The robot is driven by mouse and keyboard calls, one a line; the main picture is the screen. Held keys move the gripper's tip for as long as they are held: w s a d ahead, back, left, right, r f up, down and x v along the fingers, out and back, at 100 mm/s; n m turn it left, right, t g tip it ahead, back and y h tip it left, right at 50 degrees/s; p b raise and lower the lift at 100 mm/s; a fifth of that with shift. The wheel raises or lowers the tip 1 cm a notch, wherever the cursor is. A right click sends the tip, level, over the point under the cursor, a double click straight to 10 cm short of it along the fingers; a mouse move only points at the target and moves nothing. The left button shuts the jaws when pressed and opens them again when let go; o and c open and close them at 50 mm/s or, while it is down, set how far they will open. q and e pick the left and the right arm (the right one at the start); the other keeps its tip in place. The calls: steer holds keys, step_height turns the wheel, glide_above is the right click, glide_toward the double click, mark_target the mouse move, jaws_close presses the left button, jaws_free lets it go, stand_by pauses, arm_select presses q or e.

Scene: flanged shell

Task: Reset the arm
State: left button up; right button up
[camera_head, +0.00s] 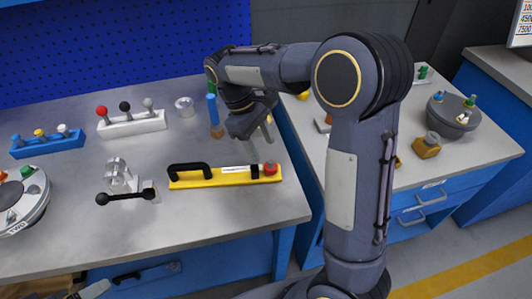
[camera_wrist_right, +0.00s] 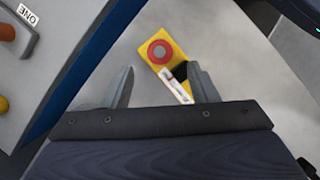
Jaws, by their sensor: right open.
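My right gripper (camera_head: 250,122) is open and empty, held above the grey table near its right edge. Its two fingers show in the right wrist view (camera_wrist_right: 163,86), spread apart. Between and beyond them lies the yellow bar (camera_head: 222,177) with a red knob (camera_head: 270,168) and a black handle. The bar's red-knobbed end also shows in the right wrist view (camera_wrist_right: 160,52). The gripper does not touch the bar. My right arm reaches up and bends over across the middle of the head view.
A white block with coloured knobs (camera_head: 132,125), a blue block (camera_head: 47,145) and a round white housing (camera_head: 22,205) sit further left. A second table holds a grey bowl-shaped part (camera_head: 452,115).

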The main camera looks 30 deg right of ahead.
steer(key=shift+v, duration=0.75)
steer(key=s+a+r+m+t+y+p, duration=0.1)
steer(key=s+r+m+t+y, duration=0.1)
steer(key=s, duration=0.8)
steer(key=s+r+m+t+y+p, duration=0.2)
steer(key=s+m+t+y, duration=0.2)
steer(key=s, duration=0.6)
steer(key=m+t, duration=0.2)
steer(key=t, duration=0.1)
steer(key=shift+a+r, duration=0.25)
steer(key=shift+a, duration=0.15)
